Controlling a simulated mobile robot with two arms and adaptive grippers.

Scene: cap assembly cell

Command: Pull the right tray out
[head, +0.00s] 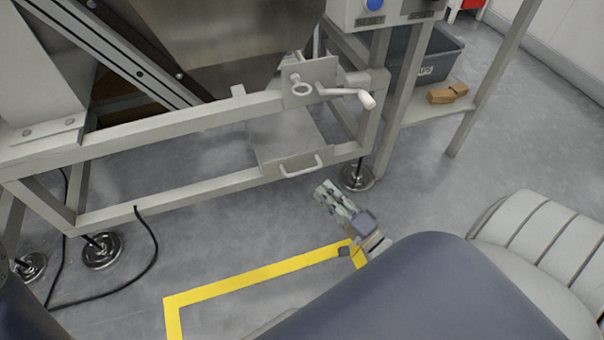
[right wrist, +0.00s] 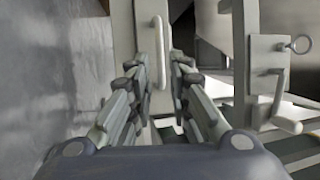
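The grey metal tray (head: 285,138) sits low under the machine's frame, with a pale bar handle (head: 303,167) on its front. My right gripper (head: 326,188) is just in front of and slightly below the handle in the head view. In the right wrist view my right gripper (right wrist: 160,62) is open. Its two fingers are apart, and the upright handle (right wrist: 158,45) shows in the gap near the fingertips, with no clear grip on it. The tray's front (right wrist: 123,40) lies beyond. My left gripper is not in view.
A crank with a white grip (head: 362,98) sticks out above the tray; it also shows in the right wrist view (right wrist: 287,122). A levelling foot (head: 357,177) stands right of the tray. A dark bin (head: 440,60) is farther right. The floor in front is clear.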

